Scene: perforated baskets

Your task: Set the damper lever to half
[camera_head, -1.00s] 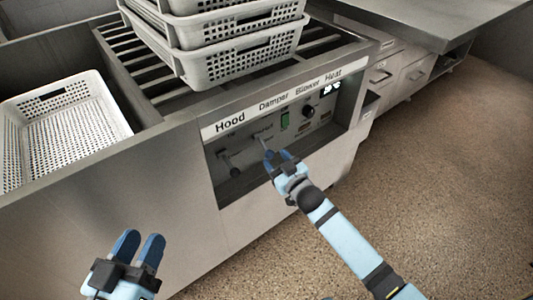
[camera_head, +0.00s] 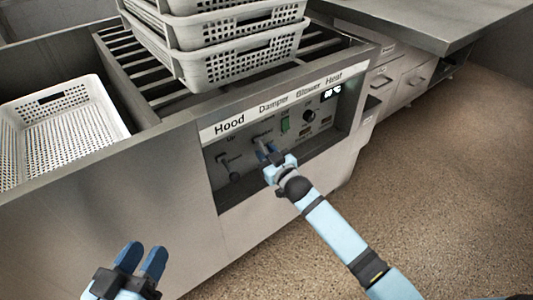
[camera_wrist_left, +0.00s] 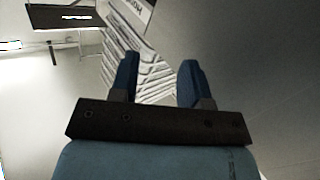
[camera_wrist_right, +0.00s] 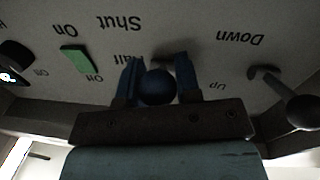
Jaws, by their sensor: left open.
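The damper lever is the middle control under the "Damper" label (camera_head: 274,103) on the recessed panel. In the right wrist view its dark round knob (camera_wrist_right: 157,88) sits between the two blue fingers of my right gripper (camera_wrist_right: 158,75), which are closed in on both sides of it. The "Shut" label (camera_wrist_right: 122,22) is clear there; "Half" (camera_wrist_right: 117,60) is partly behind a finger. The lever's exact angle cannot be told. In the head view my right gripper (camera_head: 267,150) is at the panel and hides most of the lever. My left gripper (camera_head: 140,260) is open and empty, away from the panel.
The hood lever (camera_head: 233,168) stands left of my right gripper, its knob (camera_wrist_right: 303,111) close by in the right wrist view. A green switch (camera_head: 285,125) and a black dial (camera_head: 309,116) lie to the right. Stacked baskets (camera_head: 240,62) stand above; another basket (camera_head: 65,130) sits left.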

